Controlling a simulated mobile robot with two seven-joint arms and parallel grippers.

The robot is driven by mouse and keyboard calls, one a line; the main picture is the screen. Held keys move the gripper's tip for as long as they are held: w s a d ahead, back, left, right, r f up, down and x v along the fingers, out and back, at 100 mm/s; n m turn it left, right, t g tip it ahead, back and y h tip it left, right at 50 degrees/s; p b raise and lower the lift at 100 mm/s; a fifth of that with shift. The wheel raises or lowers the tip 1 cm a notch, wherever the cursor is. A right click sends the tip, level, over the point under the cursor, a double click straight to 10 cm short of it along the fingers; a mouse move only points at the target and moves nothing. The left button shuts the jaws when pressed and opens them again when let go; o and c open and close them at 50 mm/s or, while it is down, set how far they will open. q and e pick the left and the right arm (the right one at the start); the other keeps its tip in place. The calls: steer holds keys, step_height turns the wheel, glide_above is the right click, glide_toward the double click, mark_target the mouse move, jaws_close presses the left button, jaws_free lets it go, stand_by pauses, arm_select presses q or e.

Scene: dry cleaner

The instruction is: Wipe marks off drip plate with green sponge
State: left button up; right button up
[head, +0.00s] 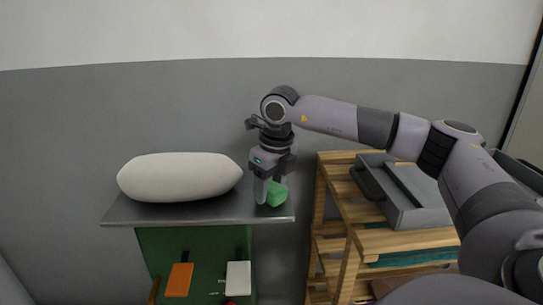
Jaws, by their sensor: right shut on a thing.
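The green sponge (278,194) is at the right end of the metal drip plate (205,211). My right gripper (269,190) points down over that end and is shut on the sponge. The sponge is low, at about the height of the plate, but I cannot tell whether it touches the surface. I cannot make out any marks on the visible part of the plate. My left gripper is not in the head view.
A large white rounded form (180,177) lies along the plate, left of my gripper. Below hangs a green panel with an orange item (179,280) and a white item (238,277). A wooden shelf (341,216) with a grey tray (408,199) stands right.

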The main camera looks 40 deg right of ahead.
step_height(320, 180, up, 2)
steer(key=shift+w+d+r+p, duration=0.1)
steer(key=shift+w+r+p, duration=0.1)
steer(key=shift+p, duration=0.1)
steer(key=shift+r+p, duration=0.25)
steer(key=shift+p, duration=0.05)
steer(key=shift+r+p, duration=0.6)
steer(key=shift+r, duration=0.2)
step_height(320, 180, up, 2)
steer(key=shift+d+r+p, duration=0.1)
steer(key=shift+p, duration=0.5)
steer(key=shift+r, duration=0.5)
